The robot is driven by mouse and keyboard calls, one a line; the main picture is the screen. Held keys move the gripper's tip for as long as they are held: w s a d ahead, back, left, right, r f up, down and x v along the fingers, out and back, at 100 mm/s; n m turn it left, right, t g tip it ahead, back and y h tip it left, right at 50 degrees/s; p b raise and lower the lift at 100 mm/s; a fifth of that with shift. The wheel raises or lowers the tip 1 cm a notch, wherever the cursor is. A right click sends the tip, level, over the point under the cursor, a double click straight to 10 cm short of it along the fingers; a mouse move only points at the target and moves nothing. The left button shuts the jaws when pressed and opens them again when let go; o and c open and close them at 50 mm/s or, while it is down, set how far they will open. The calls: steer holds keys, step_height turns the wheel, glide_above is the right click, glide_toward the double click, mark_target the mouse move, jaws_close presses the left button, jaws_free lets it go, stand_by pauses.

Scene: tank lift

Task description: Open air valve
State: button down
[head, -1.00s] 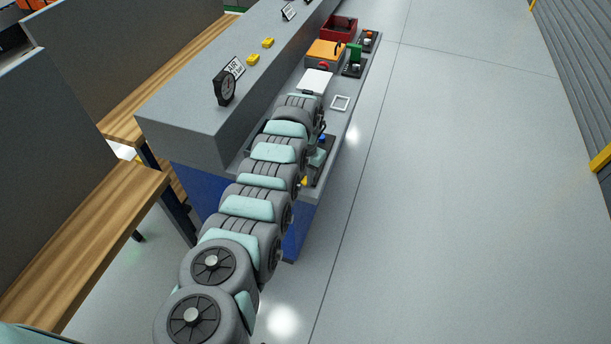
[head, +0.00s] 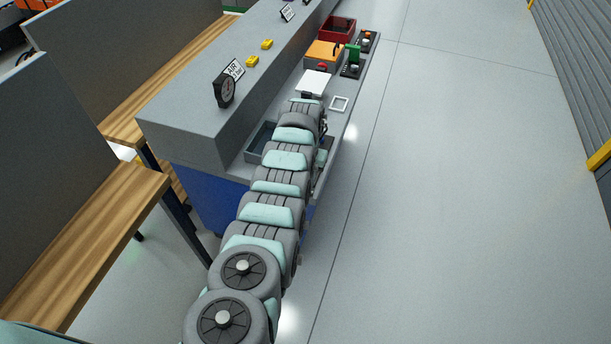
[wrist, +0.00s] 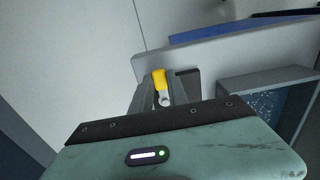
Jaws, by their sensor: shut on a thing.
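In the wrist view, a yellow valve handle (wrist: 159,79) sits between the two fingers of my gripper (wrist: 160,92). My gripper is shut on it. A small round grey metal part shows just below the yellow piece, between the fingers. A dark block (wrist: 189,84) stands right behind the fingers. In the head view, my arm hides the handle and most of my gripper.
A dark open tray (head: 261,139) lies left of my arm on the bench; its wall also shows in the wrist view (wrist: 262,76). A white plate (head: 313,82), an orange box (head: 324,53) and a red bin (head: 338,29) stand farther along. The floor at right is clear.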

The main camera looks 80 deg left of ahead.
stand_by(0.3)
steer(key=c, duration=1.3)
jaws_free()
step_height(320, 180, up, 11)
steer(key=shift+f+p, duration=0.1)
steer(key=shift+p, duration=0.5)
